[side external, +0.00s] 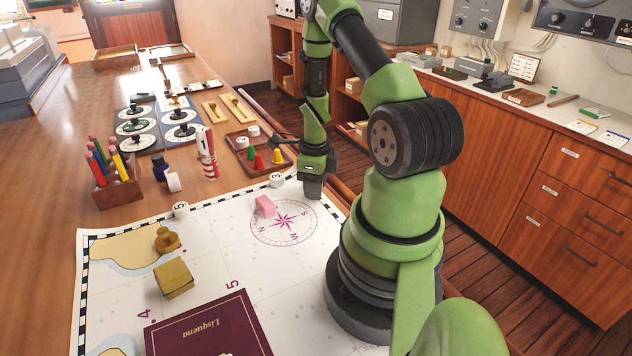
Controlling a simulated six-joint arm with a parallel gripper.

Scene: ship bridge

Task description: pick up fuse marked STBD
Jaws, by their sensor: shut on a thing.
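My gripper (312,190) points down low over the chart's far right edge, near the compass rose. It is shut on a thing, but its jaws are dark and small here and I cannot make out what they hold. I cannot pick out a fuse or read the marking STBD anywhere in this view. The chart (215,255) lies flat on the wooden table beneath. A white numbered piece (277,180) sits at the chart's far edge, left of my gripper.
A pink block (265,206), a brass stamp-like piece (167,240), a brass box (174,279) and a maroon book (205,330) lie on the chart. A tray (238,141) holds coloured cones behind. A pencil holder (118,188) stands left. The chart's middle has free room.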

